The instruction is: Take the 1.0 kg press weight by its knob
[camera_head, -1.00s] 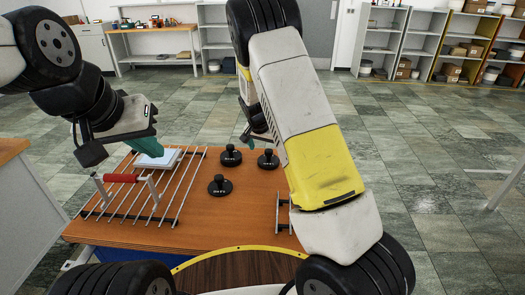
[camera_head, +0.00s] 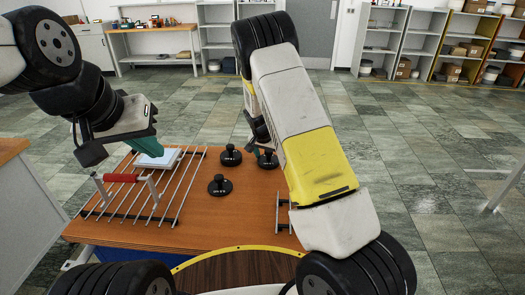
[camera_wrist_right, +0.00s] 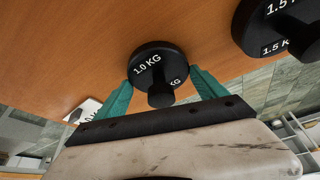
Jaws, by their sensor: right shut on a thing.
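The 1.0 kg press weight (camera_wrist_right: 145,58) is a black disc with white lettering and a black knob (camera_wrist_right: 160,96). In the right wrist view it lies between the teal fingers of my right gripper (camera_wrist_right: 161,84), which is shut on it. I cannot tell exactly where the fingertips touch it. In the head view this weight (camera_head: 267,161) is at the right of the group, partly hidden by my right gripper (camera_head: 270,147). It seems to be on the table.
A 1.5 kg weight (camera_wrist_right: 275,20) stands close by in the wrist view. Two other black weights (camera_head: 231,156) (camera_head: 220,186) show in the head view. A wire rack (camera_head: 165,205) with a red handle (camera_head: 121,178) is on the left of the wooden table (camera_head: 235,225). A metal bracket (camera_head: 283,213) stands near the right edge.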

